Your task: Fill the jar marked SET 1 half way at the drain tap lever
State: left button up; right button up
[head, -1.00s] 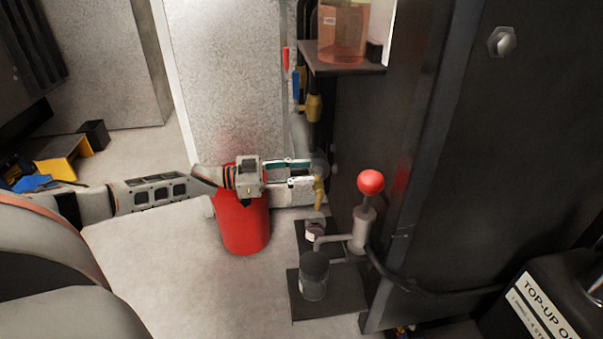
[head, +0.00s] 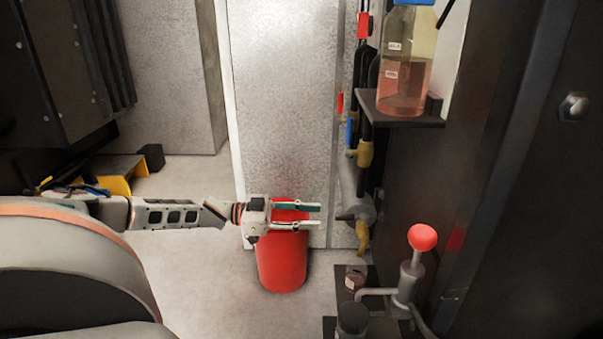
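My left gripper (head: 320,217) comes in from the left, its two fingers apart and nothing between them. It is in front of the upper part of a red bin and left of the brass tap (head: 362,238), with a gap to it. A small jar (head: 355,279) with a pale label stands below the tap; its lower part looks dark pinkish, but the level and label are too small to read. A second jar with a dark top (head: 352,318) stands nearer, cut by the bottom edge. My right gripper is not in view.
The red bin (head: 282,265) stands on the floor. A grey hand pump with a red knob (head: 422,237) is right of the jars. A bottle of pinkish liquid (head: 405,75) sits on a shelf (head: 400,119) above. Pipes with red and blue levers (head: 350,131) run behind the tap.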

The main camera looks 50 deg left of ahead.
pick_arm(q)
jog(key=shift+v, duration=1.05)
